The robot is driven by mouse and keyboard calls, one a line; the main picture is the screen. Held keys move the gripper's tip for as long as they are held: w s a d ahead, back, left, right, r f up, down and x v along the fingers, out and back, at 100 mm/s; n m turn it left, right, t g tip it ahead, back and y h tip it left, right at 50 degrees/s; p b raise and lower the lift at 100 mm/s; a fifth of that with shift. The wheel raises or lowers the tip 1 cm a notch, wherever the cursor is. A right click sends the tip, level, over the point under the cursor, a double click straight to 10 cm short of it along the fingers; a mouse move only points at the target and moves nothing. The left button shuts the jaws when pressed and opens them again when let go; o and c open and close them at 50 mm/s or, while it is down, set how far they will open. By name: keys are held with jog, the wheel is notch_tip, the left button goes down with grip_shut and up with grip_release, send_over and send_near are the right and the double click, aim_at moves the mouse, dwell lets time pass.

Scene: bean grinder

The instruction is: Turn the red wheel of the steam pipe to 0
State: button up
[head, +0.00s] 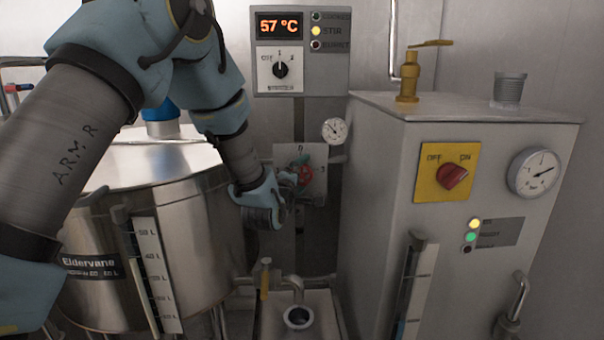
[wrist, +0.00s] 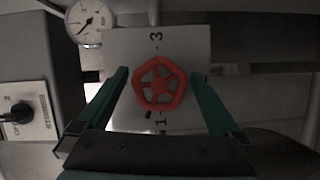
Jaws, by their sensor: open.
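The red wheel (head: 304,176) sits on a pale square plate (head: 322,185) on the back wall, beside my gripper. In the wrist view the red wheel (wrist: 159,72) is a five-spoked rim, seen face on, with its plate (wrist: 197,42) behind it. A 3 shows above the wheel and a 1 below it there. The 0 shows at the plate's top in the head view. My gripper (wrist: 159,74) is open, its green fingers on either side of the wheel with gaps to the rim. I cannot tell which number the wheel points to.
A small gauge (head: 335,131) is close to the plate's upper right. A control box (head: 281,68) reading 57 °C hangs above. A steel kettle (head: 190,230) stands left, and a grey boiler cabinet (head: 385,190) stands right. A pipe spout (head: 294,287) is below.

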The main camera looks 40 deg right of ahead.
jog(key=c, duration=1.3)
jog(key=shift+m, duration=0.3)
jog(key=shift+m+y+b, duration=0.55)
jog(key=shift+m+y, duration=0.15)
jog(key=shift+m, duration=0.4)
jog(key=m+y, duration=0.1)
jog(key=m, duration=0.1)
jog(key=shift+m+y, duration=0.3)
jog(key=shift+m, duration=0.1)
jog(key=shift+m+t+y+p, duration=0.3)
jog(key=shift+m+y+p, duration=0.5)
jog(key=shift+m+p, duration=0.35)
jog(key=shift+m+t+y+p, duration=0.3)
jog(key=shift+m+y+p, duration=0.2)
jog(key=shift+m+p, duration=0.6)
jog(key=shift+f, duration=0.1)
